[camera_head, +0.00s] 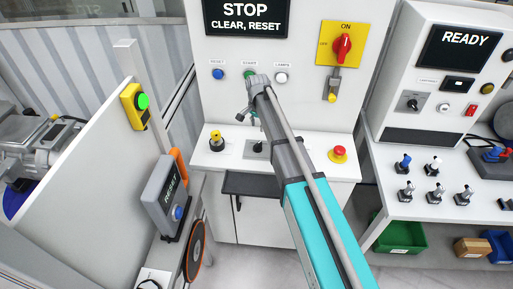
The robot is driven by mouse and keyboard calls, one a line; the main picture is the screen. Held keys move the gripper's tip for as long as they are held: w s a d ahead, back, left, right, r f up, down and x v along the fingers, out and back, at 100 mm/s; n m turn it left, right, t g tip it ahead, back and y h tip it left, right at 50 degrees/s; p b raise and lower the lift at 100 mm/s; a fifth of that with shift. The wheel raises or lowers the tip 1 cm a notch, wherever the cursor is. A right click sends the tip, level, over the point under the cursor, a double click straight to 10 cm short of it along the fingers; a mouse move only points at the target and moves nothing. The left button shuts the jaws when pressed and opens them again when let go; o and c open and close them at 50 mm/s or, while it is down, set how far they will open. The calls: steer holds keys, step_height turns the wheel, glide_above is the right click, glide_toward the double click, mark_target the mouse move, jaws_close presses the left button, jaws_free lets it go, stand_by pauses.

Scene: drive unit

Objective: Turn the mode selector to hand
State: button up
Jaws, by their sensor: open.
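No label reading "mode" or "hand" is legible, so I cannot tell for certain which control is the mode selector. A small black selector (257,147) on a grey plate sits on the sloping desk of the middle console. My arm partly covers it on the right. Another black selector (412,103) on a grey plate is on the right cabinet, under the READY screen. My gripper (247,116) is open and looks empty. It is in front of the middle console, above the desk selector in the picture and apart from it, below the START button (250,74).
The middle console has a STOP screen (246,16), a red ON/OFF rotary switch (343,47), a yellow-black knob (216,141) and a red mushroom button (339,153). A grey RESET box (170,198) stands at lower left. Several joystick-like switches stand on the right desk (385,198).

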mark_target(257, 144)
steer(key=shift+f+b, duration=5.35)
steer(key=shift+f, duration=0.25)
jaws_close()
